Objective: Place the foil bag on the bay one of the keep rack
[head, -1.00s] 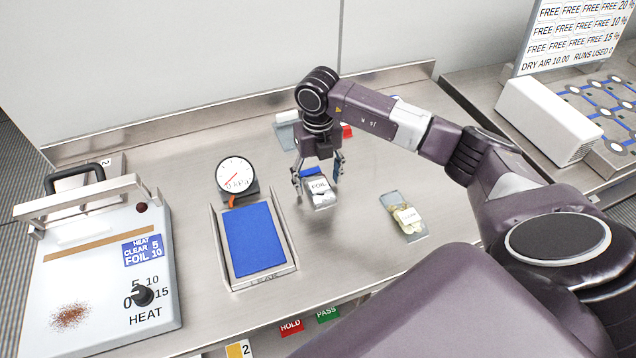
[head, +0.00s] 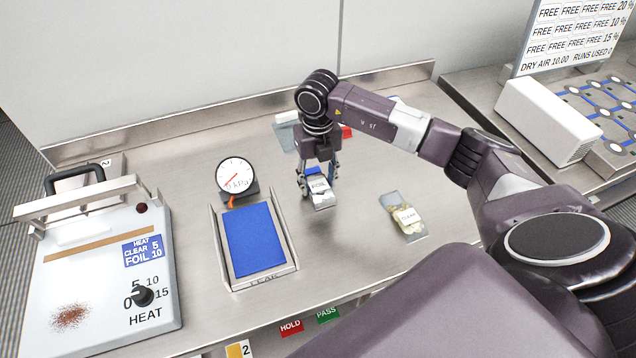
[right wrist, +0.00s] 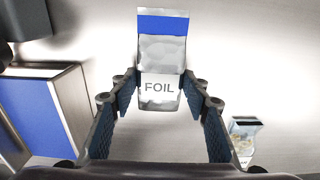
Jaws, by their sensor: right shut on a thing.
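The foil bag (head: 319,190) is silver with a blue band and a white FOIL label. It also shows in the right wrist view (right wrist: 160,65), between the fingers. My right gripper (head: 318,179) is shut on the bag's sides from above; whether the bag touches the table cannot be told. My left gripper is not in view. I cannot make out a keep rack or its bay one with certainty.
The leak tray (head: 290,272) with a blue pad and a dial gauge (head: 236,177) are left of the bag. A clear bag (head: 405,216) lies to its right. The sealer (head: 90,270) is far left. HOLD (head: 291,327) and PASS (head: 327,314) signs are at the front edge.

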